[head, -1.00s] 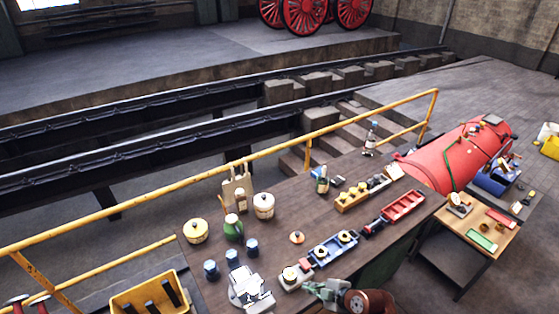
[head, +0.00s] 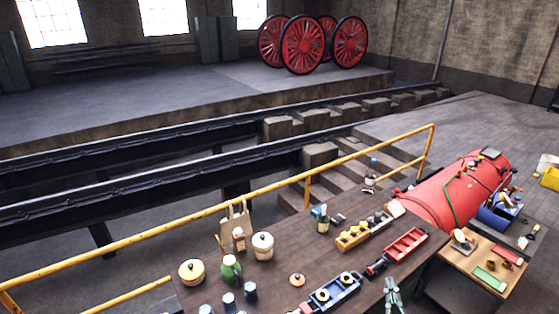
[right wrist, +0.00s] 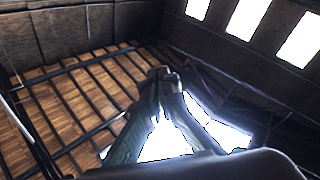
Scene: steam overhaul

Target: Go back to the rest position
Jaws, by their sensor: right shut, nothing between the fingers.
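My right gripper (head: 391,281) shows at the bottom edge of the head view, over the front of the dark workbench (head: 290,264). It points upward, its fingers are together and it holds nothing. In the right wrist view its fingertips (right wrist: 164,74) meet against the roof and windows. My left gripper is not in the head view.
On the bench are a blue wagon (head: 335,293), a red wagon (head: 406,244), a green jug (head: 230,268) and lidded jars. A yellow railing (head: 250,202) runs behind. A red boiler (head: 455,195) and a small side table (head: 455,255) stand at right.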

